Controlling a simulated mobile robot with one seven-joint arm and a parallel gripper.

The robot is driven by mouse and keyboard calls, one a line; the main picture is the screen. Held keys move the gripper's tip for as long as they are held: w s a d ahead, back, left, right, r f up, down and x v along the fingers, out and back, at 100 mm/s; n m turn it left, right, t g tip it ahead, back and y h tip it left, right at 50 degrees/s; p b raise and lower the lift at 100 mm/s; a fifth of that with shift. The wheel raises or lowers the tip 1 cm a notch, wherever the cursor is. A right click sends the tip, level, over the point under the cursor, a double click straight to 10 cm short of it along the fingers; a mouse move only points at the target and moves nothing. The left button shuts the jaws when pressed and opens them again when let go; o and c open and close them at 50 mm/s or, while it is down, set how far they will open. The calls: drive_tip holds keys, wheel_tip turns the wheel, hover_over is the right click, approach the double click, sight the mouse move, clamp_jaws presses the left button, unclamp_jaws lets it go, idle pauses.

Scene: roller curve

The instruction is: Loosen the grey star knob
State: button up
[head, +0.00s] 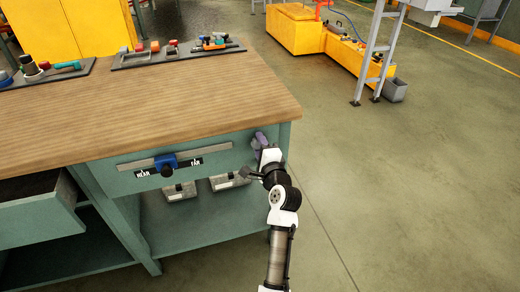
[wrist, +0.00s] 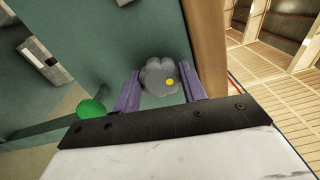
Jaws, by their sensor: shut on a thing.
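In the head view my gripper (head: 260,139) is at the right end of the bench front, just under the wooden top. The knob is hidden there behind my gripper and wrist.
A green ball (wrist: 91,108) is left of the fingers in the wrist view. A blue slider (head: 166,164) sits on a rail marked NEAR and FAR. An open drawer (head: 38,215) juts out at left. Tool trays (head: 175,57) lie on the wooden top (head: 150,110). Floor right of the bench is clear.

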drive_tip(key=n+b, duration=0.1)
drive_tip(key=n, duration=0.1)
drive_tip(key=n+b, duration=0.1)
drive_tip(key=n, duration=0.1)
drive_tip(key=shift+w+n+b, duration=0.2)
drive_tip(key=shift+n+b, duration=0.15)
drive_tip(key=shift+n, duration=0.05)
drive_tip(key=n+b, duration=0.3)
drive_tip(key=n, duration=0.2)
drive_tip(key=shift+s+n, duration=0.1)
drive_tip(key=shift+n, duration=0.2)
drive_tip(key=shift+a, duration=0.1)
drive_tip(key=o, duration=1)
drive_tip(key=shift+c, duration=0.2)
